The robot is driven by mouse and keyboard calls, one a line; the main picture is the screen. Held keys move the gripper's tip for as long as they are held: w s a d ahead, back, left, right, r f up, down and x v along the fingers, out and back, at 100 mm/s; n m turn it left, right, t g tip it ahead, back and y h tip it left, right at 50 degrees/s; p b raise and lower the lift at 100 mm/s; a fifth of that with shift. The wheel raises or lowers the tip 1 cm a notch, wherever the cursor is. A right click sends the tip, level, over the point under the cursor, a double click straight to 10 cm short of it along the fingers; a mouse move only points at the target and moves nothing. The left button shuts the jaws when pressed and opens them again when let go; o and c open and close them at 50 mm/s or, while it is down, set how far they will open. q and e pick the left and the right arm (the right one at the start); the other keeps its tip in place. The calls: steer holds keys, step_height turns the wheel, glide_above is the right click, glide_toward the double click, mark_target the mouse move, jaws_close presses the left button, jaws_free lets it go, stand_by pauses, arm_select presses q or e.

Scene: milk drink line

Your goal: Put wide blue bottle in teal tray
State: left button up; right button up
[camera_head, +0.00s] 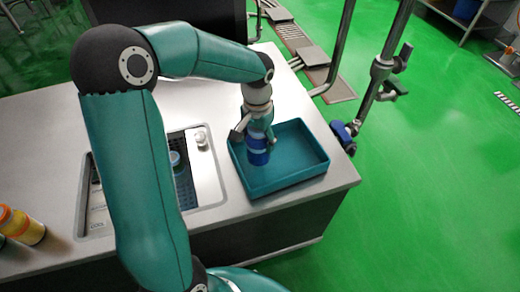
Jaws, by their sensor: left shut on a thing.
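The wide blue bottle (257,155) is upright at the left part of the teal tray (303,172). Its top is hidden by my left gripper (254,136), which comes down from above and is shut on it. The bottle is inside the tray's outline; I cannot tell whether its base touches the tray floor. The tray stands at the right end of the grey counter, and the rest of its floor is bare. My right gripper is not in view.
Yellow-orange bottles (22,226) stand at the far left. A metal pole (383,70) rises beyond the counter's right edge.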

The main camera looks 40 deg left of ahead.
mark_target(258, 149)
arm_select(q)
step_height(258, 149, down, 4)
steer(key=shift+r, duration=0.1)
steer(key=o, duration=1.8)
steer(key=shift+c, duration=0.2)
step_height(258, 149, up, 12)
steer(key=shift+r+p, duration=0.1)
steer(key=shift+p, duration=0.35)
